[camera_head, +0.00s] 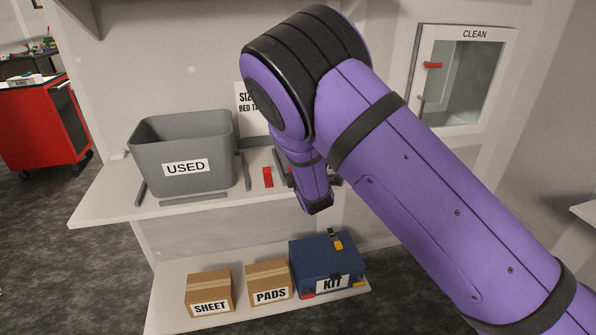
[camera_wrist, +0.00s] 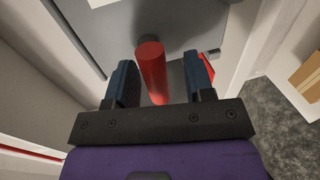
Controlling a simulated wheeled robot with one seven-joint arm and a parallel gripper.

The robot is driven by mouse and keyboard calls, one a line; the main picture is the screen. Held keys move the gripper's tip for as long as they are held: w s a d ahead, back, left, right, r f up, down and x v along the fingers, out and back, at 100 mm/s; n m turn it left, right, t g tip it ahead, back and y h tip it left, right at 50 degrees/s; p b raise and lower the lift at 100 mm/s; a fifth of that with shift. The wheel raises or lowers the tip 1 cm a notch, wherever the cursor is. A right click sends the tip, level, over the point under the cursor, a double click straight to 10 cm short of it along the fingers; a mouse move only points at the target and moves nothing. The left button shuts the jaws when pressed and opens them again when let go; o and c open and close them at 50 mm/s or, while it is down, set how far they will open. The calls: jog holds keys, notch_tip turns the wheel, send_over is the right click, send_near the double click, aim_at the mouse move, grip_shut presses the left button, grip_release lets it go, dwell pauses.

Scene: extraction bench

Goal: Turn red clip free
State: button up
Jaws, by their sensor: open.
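A red cylindrical peg, which looks like the red clip (camera_wrist: 153,78), stands out from a dark round base on a grey surface in the wrist view. My gripper (camera_wrist: 161,64) is open, with one blue-black finger on each side of the peg. A gap shows on both sides, wider on the right, so it is not gripped. In the head view my purple arm hides most of the gripper and the spot where it works, on the shelf right of the grey bin. A flat red piece (camera_head: 268,177) shows there just left of my wrist.
The grey USED bin (camera_head: 180,153) stands on the upper shelf (camera_head: 105,205), left of my wrist. Below are a SHEET box (camera_head: 209,292), a PADS box (camera_head: 268,283) and a blue KIT case (camera_head: 326,262). A CLEAN cabinet (camera_head: 468,78) hangs at upper right.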

jog(key=v, duration=1)
jog(key=shift+s, duration=0.4)
jog(key=shift+d, duration=0.2)
jog(key=s+d+r+m+g+h, duration=0.1)
jog(key=s+d+r+m+g, duration=0.25)
jog(key=d+r+m, duration=0.45)
jog(key=s+d+r+m+g+h, duration=0.1)
jog(key=s+d+r+m+g, duration=0.3)
jog(key=d+r, duration=0.65)
jog(key=s+d+r+m, duration=0.2)
jog(key=s+d+m, duration=0.1)
jog(key=s, duration=0.6)
jog(key=s+d+r+m+g+h, duration=0.1)
jog(key=s+d+r+m, duration=0.2)
jog(key=s, duration=0.5)
jog(key=s+d+r+m+g+h, duration=0.1)
jog(key=s+d+r+m, duration=0.2)
jog(key=s, duration=0.6)
jog(key=d, duration=0.2)
jog(key=shift+s+d+r, duration=0.15)
jog(key=shift+s+d, duration=0.2)
jog(key=shift+d, duration=0.05)
